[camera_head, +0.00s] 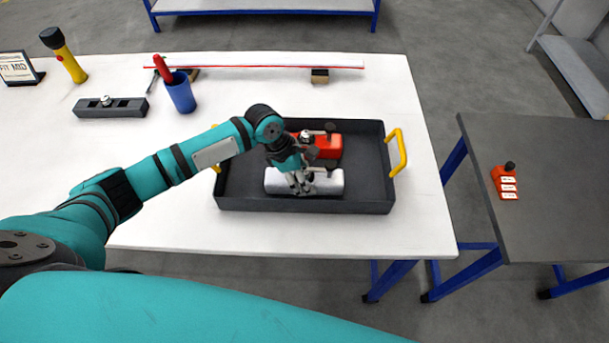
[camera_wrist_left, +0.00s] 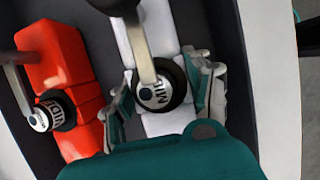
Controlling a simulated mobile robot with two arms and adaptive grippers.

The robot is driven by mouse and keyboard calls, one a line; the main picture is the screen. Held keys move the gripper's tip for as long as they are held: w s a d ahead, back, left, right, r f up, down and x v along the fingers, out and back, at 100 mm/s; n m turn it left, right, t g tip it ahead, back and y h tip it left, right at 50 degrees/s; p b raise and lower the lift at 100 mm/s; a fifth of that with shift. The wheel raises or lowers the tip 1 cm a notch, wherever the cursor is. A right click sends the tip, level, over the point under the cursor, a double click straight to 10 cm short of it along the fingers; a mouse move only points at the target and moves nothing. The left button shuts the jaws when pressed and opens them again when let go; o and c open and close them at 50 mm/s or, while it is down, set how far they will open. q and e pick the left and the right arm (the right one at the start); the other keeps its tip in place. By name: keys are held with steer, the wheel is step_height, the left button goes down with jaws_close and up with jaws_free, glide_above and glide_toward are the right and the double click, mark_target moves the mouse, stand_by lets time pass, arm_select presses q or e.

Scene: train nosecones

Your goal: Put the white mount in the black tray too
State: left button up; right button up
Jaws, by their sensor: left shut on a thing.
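The white mount (camera_head: 330,182) lies inside the black tray (camera_head: 375,205), along its near side. It also shows in the left wrist view (camera_wrist_left: 172,123), with a round, dark-rimmed knob marked "MID" over it. My left gripper (camera_head: 301,186) reaches down into the tray and is shut on the white mount; in the left wrist view its fingers (camera_wrist_left: 163,98) sit on either side of the piece. The gripper hides part of the mount, and I cannot tell whether the mount rests fully on the tray floor. My right gripper is not in view.
A red mount (camera_head: 329,148) lies in the tray behind the white one. The tray has yellow handles (camera_head: 398,152).

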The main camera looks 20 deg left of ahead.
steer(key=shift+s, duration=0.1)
arm_select(q)
steer(key=o, duration=1.3)
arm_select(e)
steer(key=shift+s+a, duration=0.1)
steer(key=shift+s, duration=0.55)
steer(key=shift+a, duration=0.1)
arm_select(q)
steer(key=shift+r, duration=0.25)
steer(key=b+v, duration=0.1)
steer(key=v, duration=0.9)
steer(key=shift+a+r, duration=0.15)
steer(key=shift+a, duration=0.05)
steer(key=shift+s+a+r, duration=0.15)
steer(key=shift+r, duration=0.45)
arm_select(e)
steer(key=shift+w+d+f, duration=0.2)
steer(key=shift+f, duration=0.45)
